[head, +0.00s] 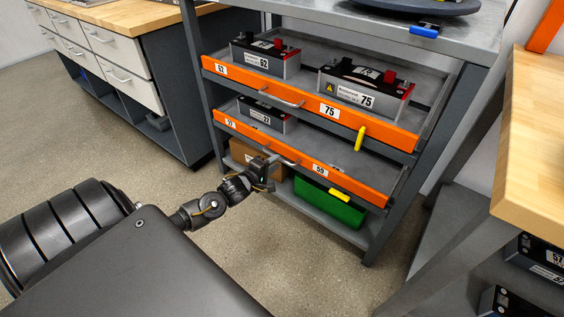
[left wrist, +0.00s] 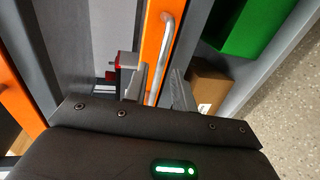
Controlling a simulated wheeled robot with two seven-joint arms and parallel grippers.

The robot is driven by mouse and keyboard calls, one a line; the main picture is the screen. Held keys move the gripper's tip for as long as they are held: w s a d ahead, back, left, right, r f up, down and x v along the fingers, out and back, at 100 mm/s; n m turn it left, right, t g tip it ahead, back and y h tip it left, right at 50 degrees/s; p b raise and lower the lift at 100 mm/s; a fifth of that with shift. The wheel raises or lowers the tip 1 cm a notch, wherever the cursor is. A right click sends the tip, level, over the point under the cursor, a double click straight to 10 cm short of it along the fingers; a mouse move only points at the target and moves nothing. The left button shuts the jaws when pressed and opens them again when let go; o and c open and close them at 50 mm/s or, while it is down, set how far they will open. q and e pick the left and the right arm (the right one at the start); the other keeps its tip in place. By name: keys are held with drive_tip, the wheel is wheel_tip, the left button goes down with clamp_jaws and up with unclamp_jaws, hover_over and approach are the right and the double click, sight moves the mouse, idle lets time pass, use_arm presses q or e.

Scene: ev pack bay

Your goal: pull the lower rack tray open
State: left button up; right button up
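The lower rack tray has an orange front (head: 330,178) labelled 37 and 55, with a grey bar handle (head: 278,156) left of its middle. A yellow latch piece (head: 340,195) lies flat along its front. A battery marked 37 (head: 266,114) stands in its left part; the right part shows bare. My left gripper (head: 266,168) is at the handle. In the left wrist view the handle (left wrist: 168,40) runs between the two spread fingers of the left gripper (left wrist: 155,88), with gaps visible beside it. My right gripper is not in view.
A green bin (head: 328,205) and a cardboard box (head: 245,152) sit on the shelf below. A wooden bench (head: 530,140) is at right. The floor in front is clear.

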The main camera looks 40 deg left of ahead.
sight(282, 159)
use_arm(q)
drive_tip(key=shift+b+x, duration=0.7)
drive_tip(key=shift+x, duration=1.6)
clamp_jaws()
drive_tip(key=shift+d, duration=0.15)
